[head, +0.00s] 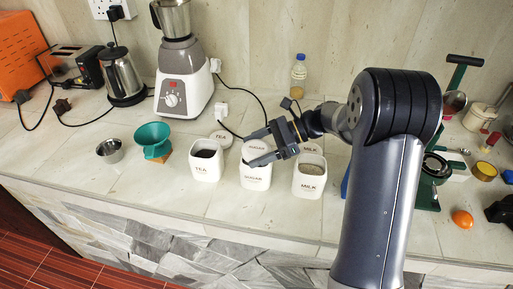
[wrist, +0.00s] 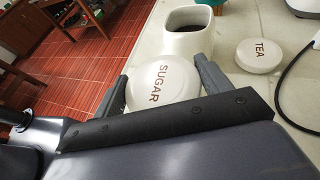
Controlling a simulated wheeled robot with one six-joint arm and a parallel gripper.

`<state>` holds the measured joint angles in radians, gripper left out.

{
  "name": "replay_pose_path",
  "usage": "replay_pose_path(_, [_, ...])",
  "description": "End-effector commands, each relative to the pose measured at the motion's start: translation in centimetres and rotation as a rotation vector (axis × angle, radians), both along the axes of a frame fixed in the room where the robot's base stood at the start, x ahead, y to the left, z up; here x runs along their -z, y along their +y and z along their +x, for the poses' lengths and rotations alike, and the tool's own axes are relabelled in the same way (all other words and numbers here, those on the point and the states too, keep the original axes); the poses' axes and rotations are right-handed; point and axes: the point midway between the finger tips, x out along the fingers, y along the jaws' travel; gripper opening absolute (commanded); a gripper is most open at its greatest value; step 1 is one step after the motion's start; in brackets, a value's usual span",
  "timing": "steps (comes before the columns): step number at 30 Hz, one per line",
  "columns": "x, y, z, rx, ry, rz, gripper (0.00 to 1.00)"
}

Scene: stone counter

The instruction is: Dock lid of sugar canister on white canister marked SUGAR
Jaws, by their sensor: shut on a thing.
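The white lid marked SUGAR (head: 254,149) is between the fingers of my gripper (head: 257,147) in the head view. In the wrist view the lid (wrist: 150,85) lies flat, lettering up, with a finger of my gripper (wrist: 161,70) on each side. My gripper is shut on it. The white canister marked SUGAR (head: 255,181) stands upright right below the lid and gripper. Its opening is hidden, and I cannot tell whether the lid touches its rim.
An open TEA canister (head: 205,172) stands left and an open MILK canister (head: 308,184) right, both close by. The TEA lid (head: 221,139) and MILK lid (head: 311,148) lie behind. A green dripper (head: 152,137) and metal cup (head: 110,151) are farther left. The counter's front strip is clear.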

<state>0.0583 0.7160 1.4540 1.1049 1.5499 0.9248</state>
Motion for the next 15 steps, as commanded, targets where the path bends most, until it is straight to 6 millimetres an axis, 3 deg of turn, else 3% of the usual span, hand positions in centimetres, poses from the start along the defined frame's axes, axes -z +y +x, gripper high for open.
replay_pose_path(13, [0.92,0.0,0.0,0.0,0.001,0.0,0.49])
replay_pose_path(14, [0.88,0.01,0.01,0.0,0.0,0.0,0.74])
replay_pose_path(15, [0.86,0.0,0.01,0.0,0.0,0.0,0.78])
